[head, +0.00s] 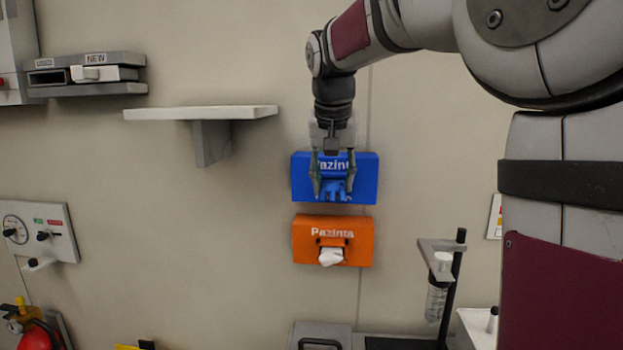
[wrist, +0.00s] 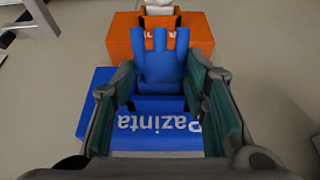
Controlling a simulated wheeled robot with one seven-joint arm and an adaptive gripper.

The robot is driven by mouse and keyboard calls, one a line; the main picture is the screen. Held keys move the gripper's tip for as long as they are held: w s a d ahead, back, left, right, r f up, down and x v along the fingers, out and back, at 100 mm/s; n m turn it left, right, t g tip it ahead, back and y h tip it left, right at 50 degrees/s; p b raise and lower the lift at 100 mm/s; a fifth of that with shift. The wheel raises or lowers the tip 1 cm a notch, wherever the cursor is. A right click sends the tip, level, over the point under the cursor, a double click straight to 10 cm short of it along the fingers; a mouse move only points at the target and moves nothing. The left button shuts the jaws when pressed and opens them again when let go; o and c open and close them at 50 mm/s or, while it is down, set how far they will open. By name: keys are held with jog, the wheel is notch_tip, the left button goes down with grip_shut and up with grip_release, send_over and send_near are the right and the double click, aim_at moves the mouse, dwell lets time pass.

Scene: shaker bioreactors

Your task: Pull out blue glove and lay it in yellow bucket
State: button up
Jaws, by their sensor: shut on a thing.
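A blue glove box (head: 300,180) is on the wall, with white lettering. The blue glove (head: 334,187) is at its front opening, and in the wrist view the glove (wrist: 162,62) shows its fingers pointing up in the picture. My gripper (head: 333,188) is in front of the blue box, its two fingers on either side of the glove and shut on it. In the wrist view the blue box (wrist: 95,125) lies behind and below the glove. The glove's lower end is partly hidden near the box. A small yellow piece (head: 127,347) shows at the bottom edge; I cannot tell whether it is the bucket.
An orange glove box (head: 304,240) with a white glove (head: 331,257) hangs just below the blue one. A white shelf (head: 200,113) juts out to the upper left. A stand with a tube (head: 437,300) is at lower right. The wall between is bare.

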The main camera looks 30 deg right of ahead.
jog(key=shift+s+a, duration=0.1)
jog(key=shift+s+a, duration=0.15)
jog(key=shift+s, duration=0.15)
jog(key=shift+s+a+p, duration=0.5)
jog(key=shift+s+p, duration=0.15)
jog(key=shift+s, duration=0.05)
dwell(0.3)
jog(key=shift+s+a, duration=0.2)
jog(key=shift+s, duration=0.1)
jog(key=shift+s+a, duration=0.1)
jog(key=shift+s, duration=0.05)
dwell(0.3)
jog(key=shift+s+a+p, duration=0.4)
jog(key=shift+s, duration=0.2)
jog(key=shift+s+a+p, duration=0.35)
jog(key=shift+s+a, duration=0.05)
jog(key=shift+s, duration=0.2)
